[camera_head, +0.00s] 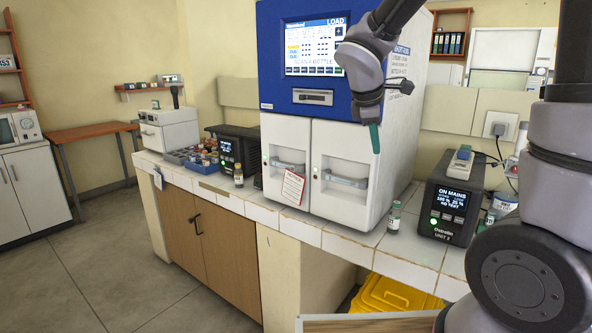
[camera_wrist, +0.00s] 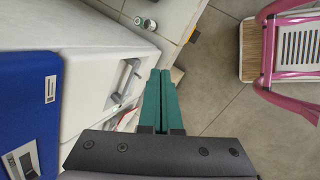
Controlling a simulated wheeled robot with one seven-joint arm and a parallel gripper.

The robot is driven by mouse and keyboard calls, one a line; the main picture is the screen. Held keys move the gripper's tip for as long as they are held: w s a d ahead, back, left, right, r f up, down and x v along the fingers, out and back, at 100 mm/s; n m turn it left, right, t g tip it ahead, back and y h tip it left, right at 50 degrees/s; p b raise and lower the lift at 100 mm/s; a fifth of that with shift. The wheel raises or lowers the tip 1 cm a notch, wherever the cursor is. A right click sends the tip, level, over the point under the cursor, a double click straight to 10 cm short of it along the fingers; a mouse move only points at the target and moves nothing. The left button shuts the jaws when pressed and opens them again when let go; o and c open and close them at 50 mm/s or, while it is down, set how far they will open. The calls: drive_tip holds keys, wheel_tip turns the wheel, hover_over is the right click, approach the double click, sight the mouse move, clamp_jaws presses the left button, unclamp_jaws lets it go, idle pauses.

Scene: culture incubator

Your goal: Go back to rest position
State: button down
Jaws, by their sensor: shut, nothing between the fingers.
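My gripper (camera_head: 375,138) is in front of the right side of the blue and white culture incubator (camera_head: 290,140), pointing down. Its green fingers are together and empty. In the wrist view my gripper (camera_wrist: 163,75) also shows shut, with the incubator's white door and handle (camera_wrist: 125,80) to its left and the floor beyond its tips. My arm reaches in from the upper right of the head view. The incubator's two lower doors look closed, and its screen reads "LOAD".
A small bottle (camera_head: 394,217) stands on the tiled counter (camera_head: 372,240), left of a black power unit (camera_head: 447,210). Another bottle (camera_head: 238,175) and a blue rack of bottles (camera_head: 192,160) are at left. A yellow bin (camera_head: 395,296) is below. A pink-framed chair (camera_wrist: 285,50) stands on open floor.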

drive_tip(key=s+d+r+m+t+y, duration=0.1)
drive_tip(key=s+d+r+m+y, duration=0.1)
drive_tip(key=s+r+m, duration=0.3)
drive_tip(key=s+d+r+m+t+y, duration=0.2)
drive_tip(key=s+r+m, duration=0.3)
drive_tip(key=s+m, duration=0.6)
drive_tip(key=d+m+y, duration=0.1)
drive_tip(key=m, duration=0.2)
drive_tip(key=shift+r+y, duration=0.25)
drive_tip(key=shift+y, duration=0.05)
